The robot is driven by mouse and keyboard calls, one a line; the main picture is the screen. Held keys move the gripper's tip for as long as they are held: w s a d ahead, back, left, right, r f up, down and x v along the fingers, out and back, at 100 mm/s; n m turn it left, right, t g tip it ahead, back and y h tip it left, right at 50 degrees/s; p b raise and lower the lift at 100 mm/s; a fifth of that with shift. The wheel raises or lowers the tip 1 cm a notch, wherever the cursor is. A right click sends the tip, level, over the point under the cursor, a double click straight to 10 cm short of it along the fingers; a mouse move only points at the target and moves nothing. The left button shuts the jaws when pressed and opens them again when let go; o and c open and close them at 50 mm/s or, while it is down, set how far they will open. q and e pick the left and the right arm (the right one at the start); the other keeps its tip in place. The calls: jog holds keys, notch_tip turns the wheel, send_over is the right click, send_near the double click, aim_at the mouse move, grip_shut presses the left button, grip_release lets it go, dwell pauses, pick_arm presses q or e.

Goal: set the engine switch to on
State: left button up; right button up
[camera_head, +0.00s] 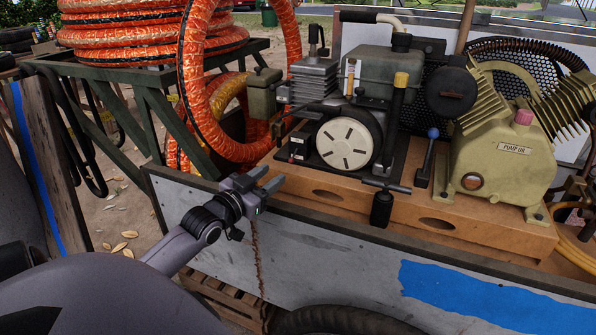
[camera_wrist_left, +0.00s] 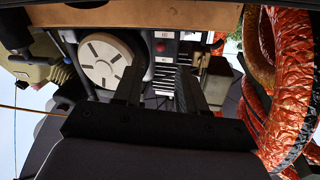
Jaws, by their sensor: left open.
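The engine switch is on a small black box (camera_head: 298,148) with white labels at the left front of the engine, left of the round cream recoil cover (camera_head: 345,144). In the left wrist view, which is upside down, the box shows a red part (camera_wrist_left: 163,46) between two white labels. I cannot tell the switch's position. My left gripper (camera_head: 267,179) is open and empty, in front of and below the box, apart from it. In the left wrist view its two dark fingers (camera_wrist_left: 160,78) point towards the engine. My right gripper is not in view.
The engine stands on a wooden base (camera_head: 340,192) in the cart, behind its grey side panel (camera_head: 330,240). Orange hose (camera_head: 195,100) hangs close to the left of the engine. A tan compressor pump (camera_head: 500,160) stands at the right.

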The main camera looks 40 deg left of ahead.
aim_at(294, 156)
pick_arm(q)
jog(key=shift+w+a+b, duration=0.2)
jog(key=shift+w+b, duration=0.05)
jog(key=shift+w, duration=1.45)
jog(key=shift+w+a+b, duration=0.2)
jog(key=shift+w+b, duration=0.05)
jog(key=shift+w, duration=1.45)
grip_shut()
